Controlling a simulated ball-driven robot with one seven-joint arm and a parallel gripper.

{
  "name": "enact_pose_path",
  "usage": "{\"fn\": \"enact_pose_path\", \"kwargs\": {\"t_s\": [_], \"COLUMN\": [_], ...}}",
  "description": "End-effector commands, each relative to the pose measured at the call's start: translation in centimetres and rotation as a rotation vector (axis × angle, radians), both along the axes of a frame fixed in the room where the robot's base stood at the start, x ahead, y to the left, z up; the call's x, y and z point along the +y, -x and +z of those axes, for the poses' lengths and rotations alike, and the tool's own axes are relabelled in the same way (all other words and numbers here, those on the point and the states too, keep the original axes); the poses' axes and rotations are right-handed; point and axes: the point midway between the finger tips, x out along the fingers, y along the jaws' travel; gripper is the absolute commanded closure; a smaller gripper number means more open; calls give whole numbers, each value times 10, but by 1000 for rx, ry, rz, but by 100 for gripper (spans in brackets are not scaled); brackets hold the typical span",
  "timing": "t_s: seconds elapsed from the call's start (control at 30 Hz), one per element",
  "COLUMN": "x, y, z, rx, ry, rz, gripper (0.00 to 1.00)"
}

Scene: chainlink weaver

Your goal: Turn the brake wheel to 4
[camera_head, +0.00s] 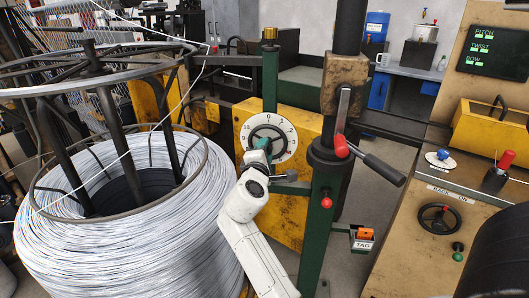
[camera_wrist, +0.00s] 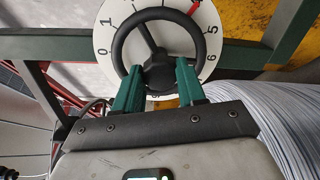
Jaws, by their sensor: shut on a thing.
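The brake wheel (camera_head: 265,131) is a small black handwheel in front of a white numbered dial (camera_head: 288,150), on the yellow machine at the centre of the head view. In the wrist view the black wheel (camera_wrist: 117,45) has its rim and a spoke showing, and the dial (camera_wrist: 104,38) reads 0, 1, 5 and 6 around it. A red pointer (camera_wrist: 195,7) sits at the dial's upper right, above the 5; the number at its tip cannot be read. In the head view my gripper (camera_head: 262,146) partly hides the wheel.
A large wire coil (camera_head: 130,235) stands at left, close to my arm. A green post (camera_head: 320,215) with a red-knobbed lever (camera_head: 341,146) stands just right of the dial.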

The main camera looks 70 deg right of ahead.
Motion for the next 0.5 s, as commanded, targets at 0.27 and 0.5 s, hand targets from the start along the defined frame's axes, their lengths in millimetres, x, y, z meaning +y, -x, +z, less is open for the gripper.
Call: {"fn": "enact_pose_path", "kwargs": {"t_s": [0.27,0.5], "x": [0,0], "y": [1,0], "z": [-1,-1], "rx": [2,2], "ry": [-1,0], "rz": [-1,-1], "gripper": [41,35]}}
